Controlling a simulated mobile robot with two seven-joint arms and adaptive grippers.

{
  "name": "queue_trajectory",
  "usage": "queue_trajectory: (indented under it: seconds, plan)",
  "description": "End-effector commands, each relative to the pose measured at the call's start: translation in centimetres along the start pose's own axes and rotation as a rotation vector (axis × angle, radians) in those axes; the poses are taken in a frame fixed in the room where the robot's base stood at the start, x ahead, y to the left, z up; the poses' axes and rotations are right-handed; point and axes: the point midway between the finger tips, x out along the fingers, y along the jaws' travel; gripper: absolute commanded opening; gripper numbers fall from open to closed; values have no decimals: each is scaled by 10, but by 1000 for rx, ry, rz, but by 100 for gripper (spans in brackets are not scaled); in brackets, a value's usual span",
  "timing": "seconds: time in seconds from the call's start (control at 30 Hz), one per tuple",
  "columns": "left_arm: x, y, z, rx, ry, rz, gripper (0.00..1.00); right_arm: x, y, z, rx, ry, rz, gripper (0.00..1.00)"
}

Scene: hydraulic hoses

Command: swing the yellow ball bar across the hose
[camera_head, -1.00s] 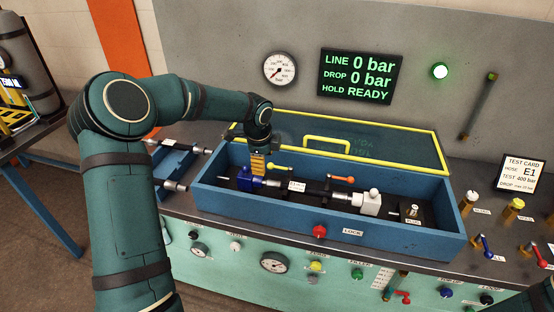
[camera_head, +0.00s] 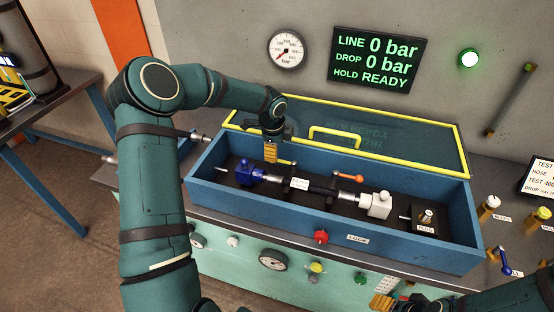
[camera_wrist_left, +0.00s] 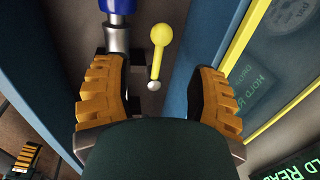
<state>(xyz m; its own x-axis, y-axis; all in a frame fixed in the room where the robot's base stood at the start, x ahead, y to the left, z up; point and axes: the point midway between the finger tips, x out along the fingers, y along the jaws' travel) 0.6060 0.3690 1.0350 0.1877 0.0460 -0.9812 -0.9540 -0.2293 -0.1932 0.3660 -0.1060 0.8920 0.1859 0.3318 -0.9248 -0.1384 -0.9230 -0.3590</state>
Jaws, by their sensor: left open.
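The yellow ball bar (camera_wrist_left: 158,52) shows in the left wrist view as a short yellow rod with a round yellow end and a pale knob at its other end. In the head view only part of it (camera_head: 285,162) shows beside my left gripper. The dark hose (camera_head: 322,189) lies along the trough from the blue fitting (camera_head: 245,172). My right gripper (camera_head: 382,301) is at the bottom edge, its jaws unclear.
The blue trough (camera_head: 400,240) has a raised yellow-edged lid (camera_head: 400,135) behind it. An orange-ended bar (camera_head: 348,178) and a white block (camera_head: 376,204) sit to the right inside.

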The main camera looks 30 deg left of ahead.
Motion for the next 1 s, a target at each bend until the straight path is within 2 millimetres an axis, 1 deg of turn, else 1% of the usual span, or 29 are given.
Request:
queue_trajectory:
  seconds: [0.03, 0.1, 0.2, 0.33, 0.5, 0.77, 0.8, 0.87, 0.9, 0.97, 1.0]
  plan:
    - [12, 1, 0, 0, 2, 3, 58, 0, 0, 0, 0, 0, 0, 61]
    - [25, 1, 0, -1, 2, 4, 58, 1, 0, 0, 0, 0, 0, 61]
    - [40, 1, 0, -1, 2, 2, 58, 1, 0, 0, 0, 0, 0, 61]
    - [56, 0, 0, -1, 1, 1, 58, 1, 0, 0, 0, 0, 0, 61]
    - [65, 0, 0, 0, 0, -1, 58, 1, 0, 0, 0, 0, 0, 61]
    - [66, 0, 0, 0, 0, -1, 58, 1, 0, 0, 0, 0, 0, 61]
    - [66, 0, 0, 0, 0, -1, 61, 1, 0, 0, 0, 0, 0, 61]
    - [66, 0, 0, 0, 0, -1, 40, 1, 0, 0, 0, 0, 0, 61]
    - [66, 0, 0, 0, 0, -1, 26, 1, 0, 0, 0, 0, 0, 61]
    - [66, 0, 0, 0, 0, -1, 4, 1, 0, 0, 0, 0, 0, 61]
    - [66, 0, 0, 0, 0, -1, 0, 1, 0, 0, 0, 0, 0, 61]
